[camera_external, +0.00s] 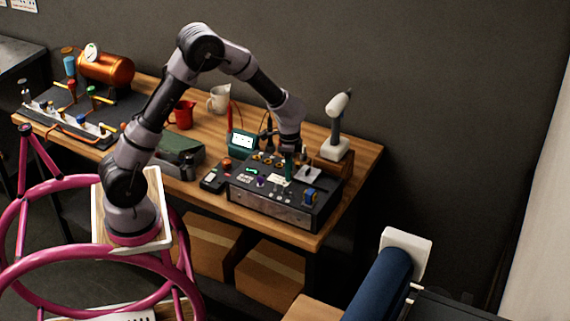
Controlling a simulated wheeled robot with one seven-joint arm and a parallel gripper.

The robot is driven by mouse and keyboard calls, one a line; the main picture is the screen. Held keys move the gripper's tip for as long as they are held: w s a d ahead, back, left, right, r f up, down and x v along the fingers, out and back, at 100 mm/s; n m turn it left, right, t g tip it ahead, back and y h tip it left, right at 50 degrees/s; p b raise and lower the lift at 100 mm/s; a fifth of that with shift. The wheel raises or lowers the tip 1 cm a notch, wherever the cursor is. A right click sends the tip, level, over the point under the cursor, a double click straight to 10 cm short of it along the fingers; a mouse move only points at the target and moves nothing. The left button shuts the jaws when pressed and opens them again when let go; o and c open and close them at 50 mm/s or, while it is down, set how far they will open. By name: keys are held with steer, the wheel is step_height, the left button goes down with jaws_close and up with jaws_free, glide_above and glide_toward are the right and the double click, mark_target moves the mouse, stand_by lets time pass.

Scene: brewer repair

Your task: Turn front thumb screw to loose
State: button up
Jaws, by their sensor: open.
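The dark control box (270,205) sits at the right front of the wooden bench, with several small knobs and screws on its top. I cannot tell which of these is the front thumb screw. My gripper (288,172) points down over the top of the box, near its middle. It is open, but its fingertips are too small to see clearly. I cannot tell whether it touches anything. It hides part of the box's top behind it.
A green meter (242,140) stands left of my gripper. A white-headed tool on a stand (337,125) stands at the right. Red (184,114) and white (219,98) jugs stand behind. An orange tank (106,68) is at the far left. The bench's front edge (270,229) is close to the box.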

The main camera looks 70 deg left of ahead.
steer(key=m, duration=0.4)
steer(key=shift+m, duration=0.3)
steer(key=m, duration=0.4)
step_height(320, 180, up, 11)
steer(key=m, duration=0.1)
steer(key=s+d+r+n+t+y, duration=0.1)
steer(key=s+d+r+n+t, duration=0.1)
steer(key=s+r, duration=0.5)
steer(key=s+d+r+n+t+y, duration=0.1)
steer(key=s+d+r+n, duration=0.2)
steer(key=s+r, duration=0.4)
steer(key=shift+s+d+r+n+t, duration=0.3)
steer(key=shift+r+t, duration=0.1)
steer(key=shift+r, duration=0.9)
steer(key=shift+f, duration=0.1)
